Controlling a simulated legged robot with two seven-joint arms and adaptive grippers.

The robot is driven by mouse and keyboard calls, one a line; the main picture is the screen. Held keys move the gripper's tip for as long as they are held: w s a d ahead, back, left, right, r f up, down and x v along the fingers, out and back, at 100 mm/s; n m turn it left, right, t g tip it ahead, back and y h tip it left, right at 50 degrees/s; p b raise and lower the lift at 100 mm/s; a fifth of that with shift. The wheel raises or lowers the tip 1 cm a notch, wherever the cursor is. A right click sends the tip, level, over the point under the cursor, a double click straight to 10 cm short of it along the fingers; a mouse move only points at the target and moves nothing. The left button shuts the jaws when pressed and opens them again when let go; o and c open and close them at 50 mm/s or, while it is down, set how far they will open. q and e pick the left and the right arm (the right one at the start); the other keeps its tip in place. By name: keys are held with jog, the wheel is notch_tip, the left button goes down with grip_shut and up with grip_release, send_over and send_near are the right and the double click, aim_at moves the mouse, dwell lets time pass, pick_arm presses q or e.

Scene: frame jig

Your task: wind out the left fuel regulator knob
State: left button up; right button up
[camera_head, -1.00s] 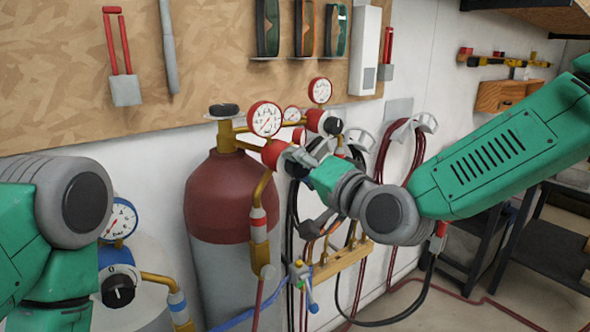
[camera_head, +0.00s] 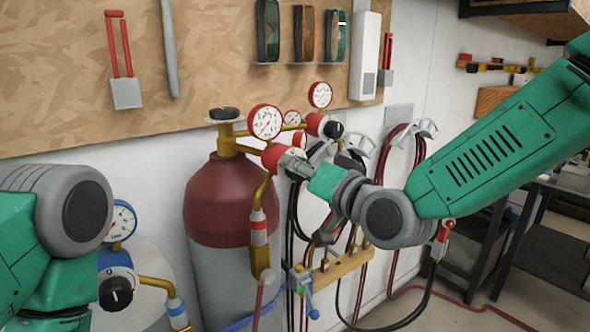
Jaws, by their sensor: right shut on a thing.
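The red fuel cylinder (camera_head: 228,200) stands against the wall with a brass valve and a dark handwheel on top. Its left fuel regulator has a red body (camera_head: 272,155) and a white-faced gauge (camera_head: 265,122) above it. My right gripper (camera_head: 292,164) reaches in from the right and is shut at the front of this regulator, where the knob sits. The knob itself is hidden by the fingers. Only grey and green links of my left arm show at the left edge; its gripper is out of the picture.
A second red regulator (camera_head: 316,123) with a black knob (camera_head: 333,130) sits just behind, to the right. A blue regulator (camera_head: 115,258) with a black knob is at lower left. Hoses (camera_head: 398,160) hang on the wall. A brass hose rack (camera_head: 342,267) is below my right gripper.

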jog(key=shift+s+f, duration=0.15)
jog(key=shift+f, duration=0.35)
jog(key=o, duration=1)
jog(key=shift+o, duration=0.8)
jog(key=shift+d+r, duration=0.1)
pick_arm(q)
jog(key=shift+s+d+r, duration=0.1)
jog(key=shift+d, duration=0.2)
pick_arm(e)
jog(key=shift+d+r, duration=0.2)
jog(key=shift+d, duration=0.05)
jog(key=v, duration=1.2)
pick_arm(q)
jog(key=shift+a, duration=0.1)
pick_arm(e)
jog(key=shift+f, duration=0.1)
